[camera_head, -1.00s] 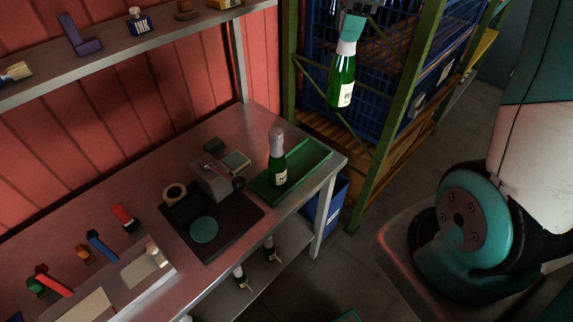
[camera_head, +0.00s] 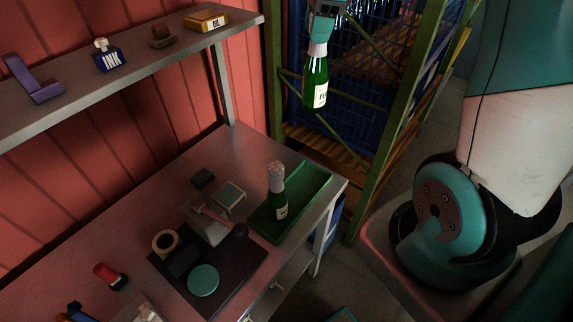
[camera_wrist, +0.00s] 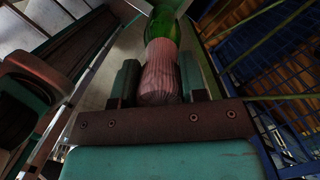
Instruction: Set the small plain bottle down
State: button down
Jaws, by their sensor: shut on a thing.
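My gripper (camera_head: 318,42) is shut on the pale neck of a small green bottle (camera_head: 315,84) with a white label, at the top of the head view. The bottle hangs upright in the air, right of and above the bench. In the wrist view its pale neck (camera_wrist: 160,75) sits between the two fingers, with green glass beyond. I cannot tell from the labels which is plain.
A dark mat (camera_head: 236,277) with a teal disc (camera_head: 203,280) and a tape roll (camera_head: 165,241) lies left of the tray. A green-framed rack (camera_head: 385,150) stands behind the held bottle. A shelf (camera_head: 120,70) with small items runs above the bench (camera_head: 140,222).

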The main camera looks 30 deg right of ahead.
aim_at(313, 75)
jog(key=shift+w+f+b, duration=0.15)
jog(key=shift+f+b, duration=0.25)
jog(key=shift+f, duration=0.05)
jog(key=shift+s+d+f, duration=0.1)
jog(key=shift+s+f, duration=0.05)
jog(key=shift+s, duration=0.05)
jog(key=shift+w+a+f+b, duration=0.2)
jog(key=shift+a+f+b, duration=0.1)
jog(key=shift+f+b, duration=0.55)
notch_tip(313, 75, down, 8)
jog(key=b, duration=0.7)
jog(key=shift+s+d+r, duration=0.1)
jog(key=shift+r, duration=0.15)
notch_tip(313, 75, down, 20)
jog(key=p, duration=0.4)
jog(key=shift+r, duration=0.2)
jog(key=shift+f, duration=0.2)
jog(key=c, duration=0.7)
grip_release()
jog(key=shift+o, duration=0.2)
